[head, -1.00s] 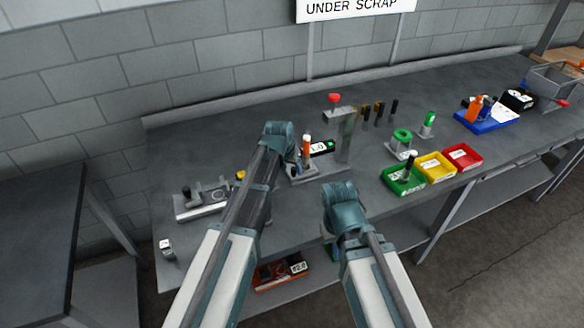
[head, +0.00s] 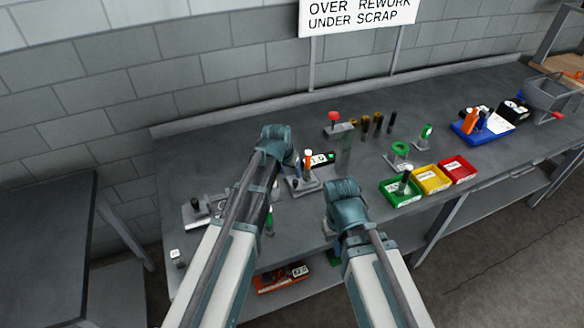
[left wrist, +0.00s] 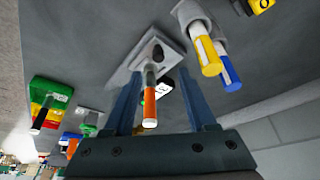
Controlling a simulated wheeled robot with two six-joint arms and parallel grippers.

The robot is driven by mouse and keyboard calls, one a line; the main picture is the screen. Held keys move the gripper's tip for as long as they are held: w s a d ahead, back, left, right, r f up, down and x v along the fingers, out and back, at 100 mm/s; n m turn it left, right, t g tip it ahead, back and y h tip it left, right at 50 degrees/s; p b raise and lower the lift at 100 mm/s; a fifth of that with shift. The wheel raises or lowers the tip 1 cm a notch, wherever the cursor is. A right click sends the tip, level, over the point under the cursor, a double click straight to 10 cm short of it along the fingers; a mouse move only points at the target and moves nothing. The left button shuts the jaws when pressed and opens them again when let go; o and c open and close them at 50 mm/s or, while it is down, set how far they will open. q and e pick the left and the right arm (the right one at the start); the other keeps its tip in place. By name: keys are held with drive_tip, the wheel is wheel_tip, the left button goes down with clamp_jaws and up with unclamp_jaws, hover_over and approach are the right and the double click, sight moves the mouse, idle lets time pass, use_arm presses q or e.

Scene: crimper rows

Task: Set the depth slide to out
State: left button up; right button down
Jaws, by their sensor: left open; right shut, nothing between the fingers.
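A small station with a grey base plate (head: 303,184) stands near the front of the bench. It carries an upright orange-and-white handle (head: 308,162), a dark knob and a display (head: 320,158). I cannot tell which part is the depth slide, or its setting. In the left wrist view the handle (left wrist: 150,100) and the dark knob (left wrist: 157,52) show between the fingers of my open left gripper (left wrist: 158,76). The fingers look apart from the handle. My right gripper (head: 331,228) is shut and empty at the bench's front, its fingers mostly hidden by its wrist.
Another grey fixture with a black knob (head: 196,205) is at the left. A red-knobbed stand (head: 335,124) is behind the station. Green (head: 402,197), yellow (head: 431,180) and red (head: 459,170) bins stand to the right. Blue and yellow cylinders (left wrist: 207,55) are beside the station.

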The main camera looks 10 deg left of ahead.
use_arm(q)
drive_tip(key=p+v, duration=0.3)
drive_tip(key=v, duration=0.2)
drive_tip(key=shift+s+r+p, duration=0.1)
drive_tip(key=shift+r+p, duration=0.15)
drive_tip(key=shift+p, duration=0.15)
use_arm(e)
wheel_tip(320, 180, up, 5)
use_arm(q)
drive_tip(key=shift+s+f, duration=0.1)
